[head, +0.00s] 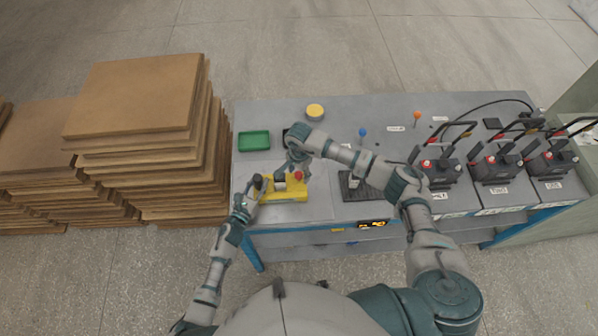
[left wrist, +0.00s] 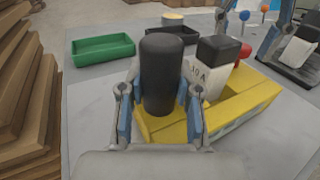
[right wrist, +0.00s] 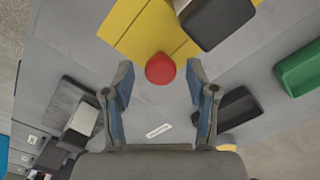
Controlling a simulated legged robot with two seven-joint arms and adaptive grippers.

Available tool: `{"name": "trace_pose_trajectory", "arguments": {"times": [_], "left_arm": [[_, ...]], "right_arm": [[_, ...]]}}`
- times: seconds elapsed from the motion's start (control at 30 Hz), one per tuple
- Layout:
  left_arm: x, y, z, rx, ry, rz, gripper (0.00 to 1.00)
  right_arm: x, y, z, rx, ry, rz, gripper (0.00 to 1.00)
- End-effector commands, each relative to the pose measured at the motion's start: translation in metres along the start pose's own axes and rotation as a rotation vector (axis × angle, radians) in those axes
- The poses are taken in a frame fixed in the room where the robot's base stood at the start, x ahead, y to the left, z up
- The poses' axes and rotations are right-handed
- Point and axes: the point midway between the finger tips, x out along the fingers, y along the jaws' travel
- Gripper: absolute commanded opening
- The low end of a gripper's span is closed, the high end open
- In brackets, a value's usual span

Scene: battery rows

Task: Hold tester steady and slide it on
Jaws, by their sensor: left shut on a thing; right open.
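The yellow tester (head: 290,195) lies on the left part of the grey bench. It carries a black upright handle (left wrist: 162,75), a white block with a black top marked "10 A" (left wrist: 205,72) and a red knob (right wrist: 160,68). My left gripper (head: 257,184) is shut on the black handle, one finger on each side of it. My right gripper (right wrist: 160,85) is open, over the tester's right end. In the right wrist view the red knob shows between its spread fingertips. I cannot tell whether they touch it. My right arm partly covers the tester in the head view.
A green tray (head: 254,140), a yellow round thing (head: 315,111) and a black tray (left wrist: 178,35) are behind the tester. A dark stand with a white block (right wrist: 80,118) is to its right. Several batteries with clamps (head: 495,168) fill the bench's right. Stacked brown boards (head: 140,95) rise at left.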

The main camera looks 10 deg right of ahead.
Motion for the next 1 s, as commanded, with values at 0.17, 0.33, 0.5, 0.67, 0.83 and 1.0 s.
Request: {"name": "trace_pose_trajectory", "arguments": {"times": [0.17, 0.33, 0.5, 0.67, 0.83, 1.0], "left_arm": [[-0.001, -0.001, -0.002, 0.000, 0.003, -0.001, 0.00], [-0.001, -0.001, -0.002, 0.000, 0.003, -0.001, 0.00], [-0.001, -0.001, -0.002, 0.000, 0.003, -0.001, 0.00], [-0.001, -0.001, -0.002, 0.000, 0.003, -0.001, 0.00], [-0.001, 0.000, -0.002, 0.000, 0.004, 0.000, 0.00], [-0.001, 0.000, -0.002, 0.000, 0.004, 0.001, 0.00]], "right_arm": [[0.000, 0.000, 0.000, 0.000, 0.000, 0.000, 0.57], [0.000, 0.000, 0.000, 0.001, 0.000, 0.000, 0.20], [0.000, 0.000, 0.000, 0.001, 0.000, 0.000, 0.00], [0.000, 0.004, 0.003, 0.000, 0.001, 0.001, 0.00], [0.000, 0.022, 0.021, -0.003, 0.002, 0.000, 0.00], [0.000, 0.032, 0.031, 0.000, 0.000, 0.001, 0.00]]}}
